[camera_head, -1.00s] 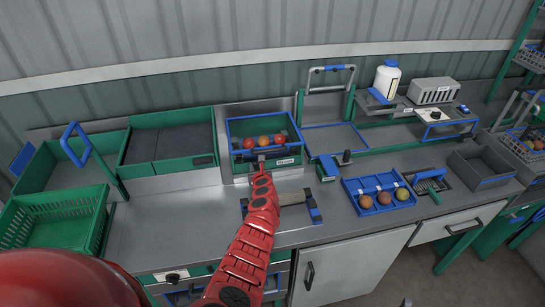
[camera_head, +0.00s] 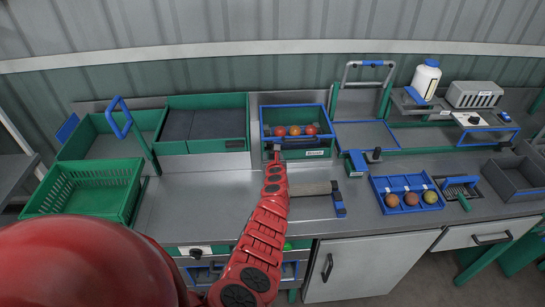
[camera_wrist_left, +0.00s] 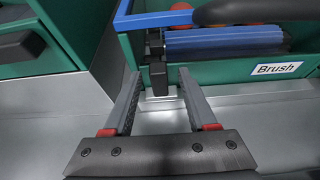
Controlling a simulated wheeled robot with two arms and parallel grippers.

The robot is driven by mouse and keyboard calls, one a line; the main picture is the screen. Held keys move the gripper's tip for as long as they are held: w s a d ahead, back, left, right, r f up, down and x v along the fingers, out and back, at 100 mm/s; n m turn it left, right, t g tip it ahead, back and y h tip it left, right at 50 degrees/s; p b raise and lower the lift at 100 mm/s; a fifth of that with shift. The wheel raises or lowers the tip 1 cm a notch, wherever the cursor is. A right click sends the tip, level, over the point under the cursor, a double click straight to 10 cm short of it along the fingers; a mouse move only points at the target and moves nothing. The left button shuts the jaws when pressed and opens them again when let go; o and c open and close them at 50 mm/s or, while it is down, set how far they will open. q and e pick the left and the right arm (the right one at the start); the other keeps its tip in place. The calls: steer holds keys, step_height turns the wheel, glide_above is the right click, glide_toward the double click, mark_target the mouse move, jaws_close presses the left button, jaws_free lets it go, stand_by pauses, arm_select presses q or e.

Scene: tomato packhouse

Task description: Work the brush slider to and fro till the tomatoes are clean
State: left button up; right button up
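The brush box (camera_head: 321,117) is green with a blue rim and holds red and orange tomatoes (camera_head: 295,130) in a row. In the left wrist view a blue roller-like bar (camera_wrist_left: 225,41) and a dark curved bar (camera_wrist_left: 255,11) cross the box front, above a "Brush" label (camera_wrist_left: 278,69). A black upright piece (camera_wrist_left: 157,77) hangs at the front left; I cannot tell whether it is the slider's handle. My left gripper (camera_head: 277,149) is at the box's front left. Its fingers (camera_wrist_left: 159,76) are open, with the black piece showing between their tips; contact is unclear. My right gripper is out of view.
A wooden-handled tool (camera_head: 314,189) lies right of my left arm. A blue tray (camera_head: 377,189) with three round fruits stands further right. The steel counter (camera_head: 185,200) is clear between basket and arm.

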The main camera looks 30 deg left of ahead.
arm_select(q)
steer(key=shift+s+d+r+p, duration=0.15)
steer(key=shift+s+r+p, duration=0.05)
steer(key=shift+p, duration=0.25)
steer(key=p+v, duration=0.9)
steer(key=v, duration=0.2)
steer(key=shift+s+d, duration=0.15)
steer(key=shift+s+d+r, duration=0.1)
steer(key=shift+s+r, duration=0.1)
steer(key=shift+v, duration=1)
steer(key=shift+b+v, duration=0.5)
steer(key=shift+v, duration=0.9)
steer(key=shift+f, duration=0.1)
